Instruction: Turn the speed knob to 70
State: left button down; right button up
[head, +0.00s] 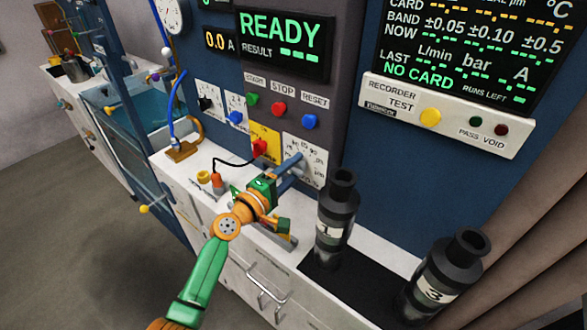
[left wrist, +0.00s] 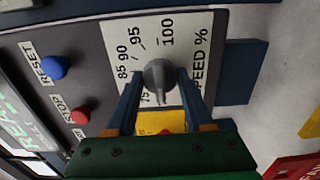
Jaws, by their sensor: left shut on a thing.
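The speed knob (left wrist: 159,76) is grey and round, with a narrow pointer extending toward the bottom of the left wrist view. It sits on a white dial plate (left wrist: 190,22) reading "SPEED %", with 85, 90, 95 and 100 visible and a partly hidden 75 beside the pointer. The exact setting cannot be read; lower marks are hidden. My left gripper (left wrist: 158,88) is shut on the knob, one blue finger on each side. In the head view my left gripper (head: 287,169) reaches the dial plate (head: 310,150), and its fingers hide the knob. My right gripper is not in view.
Red stop (head: 279,109) and blue reset (head: 309,121) buttons sit above the dial. A yellow plate with a red switch (head: 260,147) is just left. Dark cylinders marked 1 (head: 333,230) and 3 (head: 437,285) stand to the right. The display (head: 280,38) reads READY.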

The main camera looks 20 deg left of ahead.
aim_at(291, 171)
pick_arm(q)
jog(key=shift+r, duration=0.25)
jog(key=c, duration=0.6)
grip_release()
jog(key=shift+c, duration=0.2)
jog(key=o, duration=0.4)
jog(key=shift+w, duration=0.1)
jog(key=shift+c, duration=0.2)
jog(key=shift+f, duration=0.15)
jog(key=v, duration=0.6)
jog(key=shift+s+a+f+b, duration=0.1)
jog(key=shift+s+a+b, duration=0.05)
jog(key=shift+s+b, duration=0.25)
jog(key=shift+s, duration=0.15)
